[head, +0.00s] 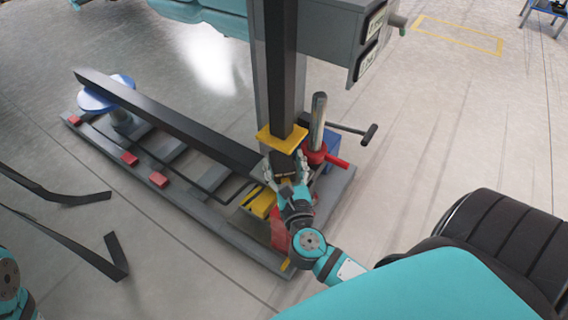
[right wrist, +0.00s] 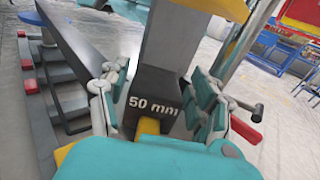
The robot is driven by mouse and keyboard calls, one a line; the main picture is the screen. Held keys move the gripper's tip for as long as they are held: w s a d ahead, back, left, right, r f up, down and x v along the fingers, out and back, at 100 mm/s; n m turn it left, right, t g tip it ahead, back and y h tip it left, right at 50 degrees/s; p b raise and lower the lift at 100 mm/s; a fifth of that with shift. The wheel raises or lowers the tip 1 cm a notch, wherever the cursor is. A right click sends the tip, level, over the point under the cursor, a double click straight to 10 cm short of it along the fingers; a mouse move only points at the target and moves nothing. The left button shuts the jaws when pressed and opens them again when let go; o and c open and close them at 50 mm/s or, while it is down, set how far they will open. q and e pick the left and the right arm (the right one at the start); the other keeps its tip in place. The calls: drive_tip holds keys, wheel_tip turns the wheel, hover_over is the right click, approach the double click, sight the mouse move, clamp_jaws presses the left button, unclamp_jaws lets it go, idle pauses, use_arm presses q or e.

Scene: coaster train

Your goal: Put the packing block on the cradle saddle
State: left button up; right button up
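The packing block (right wrist: 152,106), dark and marked "50 mm", sits between the two fingers of my right gripper (right wrist: 157,92) in the right wrist view. In the head view the dark block (head: 283,166) shows at the fingertips of my right gripper (head: 286,174), just in front of and below a yellow saddle-like piece (head: 282,138) at the foot of the dark post. I take this piece for the cradle saddle. Whether the block touches it cannot be told.
A long dark beam (head: 175,120) runs left over the grey base frame (head: 200,220) to a blue round pad (head: 98,98). A jack post (head: 318,120) with a red collar and a handle (head: 369,134) stands right of the block.

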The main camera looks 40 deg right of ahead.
drive_tip(key=shift+o, duration=0.7)
drive_tip(key=shift+r, duration=0.1)
